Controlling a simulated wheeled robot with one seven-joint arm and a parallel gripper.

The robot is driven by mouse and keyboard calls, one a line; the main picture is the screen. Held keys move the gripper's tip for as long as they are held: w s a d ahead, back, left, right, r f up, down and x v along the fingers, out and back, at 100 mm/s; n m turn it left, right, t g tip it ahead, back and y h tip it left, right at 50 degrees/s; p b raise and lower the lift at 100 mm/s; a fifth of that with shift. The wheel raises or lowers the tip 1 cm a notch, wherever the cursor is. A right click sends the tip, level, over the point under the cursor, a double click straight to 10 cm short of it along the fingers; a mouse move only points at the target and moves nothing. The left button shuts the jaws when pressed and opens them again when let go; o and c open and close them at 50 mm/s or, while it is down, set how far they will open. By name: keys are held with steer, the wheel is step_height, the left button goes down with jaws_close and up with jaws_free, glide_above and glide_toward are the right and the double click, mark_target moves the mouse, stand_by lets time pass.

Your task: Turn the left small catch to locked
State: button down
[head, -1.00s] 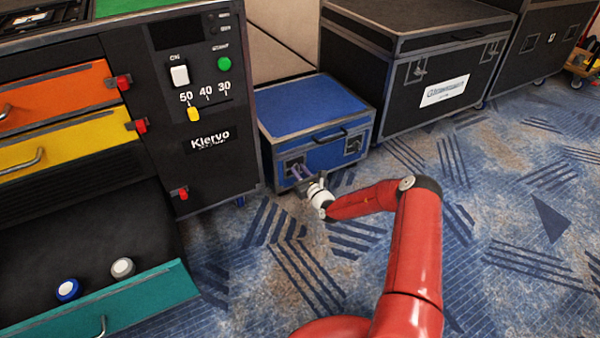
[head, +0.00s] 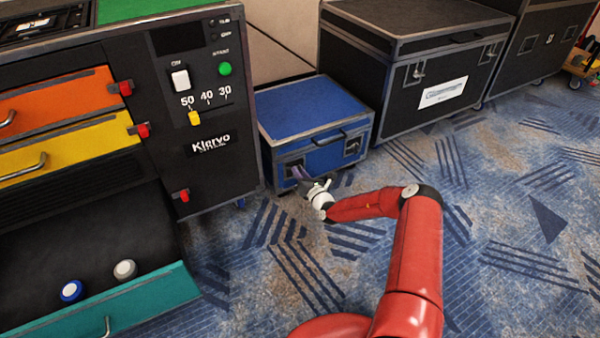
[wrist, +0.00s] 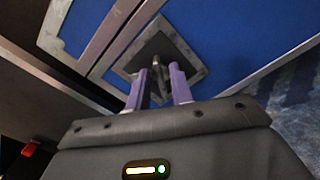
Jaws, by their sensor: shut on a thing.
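The blue case (head: 312,108) stands on the carpet beside the black cabinet. Its front has a left small catch, seen in the wrist view as a dark metal piece (wrist: 157,62) in a grey-framed diamond plate (wrist: 198,77). A right catch (head: 351,146) is on the same front. My gripper (head: 300,174) is at the left catch. In the wrist view its two purple fingers (wrist: 159,88) stand on either side of the catch's metal piece and are shut on it. The fingers and wrist partly hide the left catch in the head view, and its exact angle is hard to tell.
The black cabinet (head: 215,170) with red latches stands close on the left of the case. Its teal drawer (head: 150,300) is open and holds a blue-and-white knob (head: 71,291) and a grey-and-white knob (head: 125,269). A large black case (head: 400,75) stands at the right. Carpet ahead is clear.

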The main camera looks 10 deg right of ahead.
steer(key=m, duration=1.1)
steer(key=shift+d+f+m, duration=0.2)
steer(key=shift+f+m, duration=0.1)
stand_by(0.4)
steer(key=c, duration=1.6)
jaws_free()
steer(key=shift+p+v, duration=1)
steer(key=shift+v, duration=2.9)
